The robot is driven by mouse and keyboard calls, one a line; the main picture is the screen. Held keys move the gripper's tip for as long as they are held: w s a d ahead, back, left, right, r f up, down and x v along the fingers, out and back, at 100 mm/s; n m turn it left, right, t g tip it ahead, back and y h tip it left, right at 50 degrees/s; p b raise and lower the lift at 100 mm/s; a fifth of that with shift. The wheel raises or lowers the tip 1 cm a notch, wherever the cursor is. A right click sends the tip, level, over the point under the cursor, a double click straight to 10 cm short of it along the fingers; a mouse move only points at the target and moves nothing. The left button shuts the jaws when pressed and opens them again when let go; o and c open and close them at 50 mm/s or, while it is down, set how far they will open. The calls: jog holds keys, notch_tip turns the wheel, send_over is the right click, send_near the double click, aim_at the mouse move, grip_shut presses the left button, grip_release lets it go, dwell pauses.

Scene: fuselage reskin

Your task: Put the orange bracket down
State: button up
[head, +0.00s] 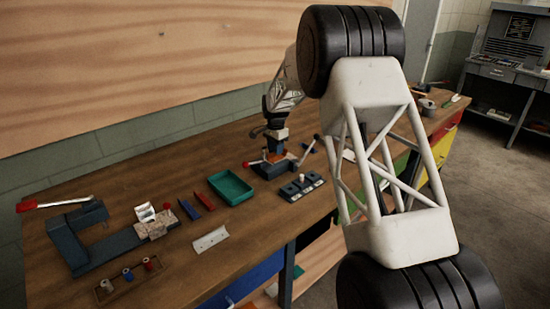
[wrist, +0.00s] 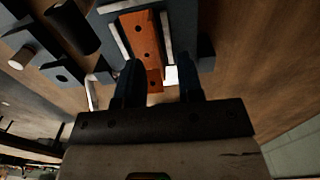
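The orange bracket (wrist: 143,38) is a flat strip with dark holes. In the wrist view it lies lengthwise in a blue-grey fixture (wrist: 104,22), between two pale rails. My gripper (wrist: 158,72) points at the bracket's near end. Its two dark fingers stand apart, one on each side of that end. A gap with a white piece in it shows between the bracket and the right finger, so the gripper looks open. In the head view my gripper (head: 274,121) is just above the fixture (head: 273,169), and only a little orange shows there. The exact fingertip contact is hidden.
A green tray (head: 231,188) stands left of the fixture, and a dark block with posts (head: 302,187) stands to its right. Bare wood shows at the front.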

jog(key=shift+f, duration=0.7)
grip_shut()
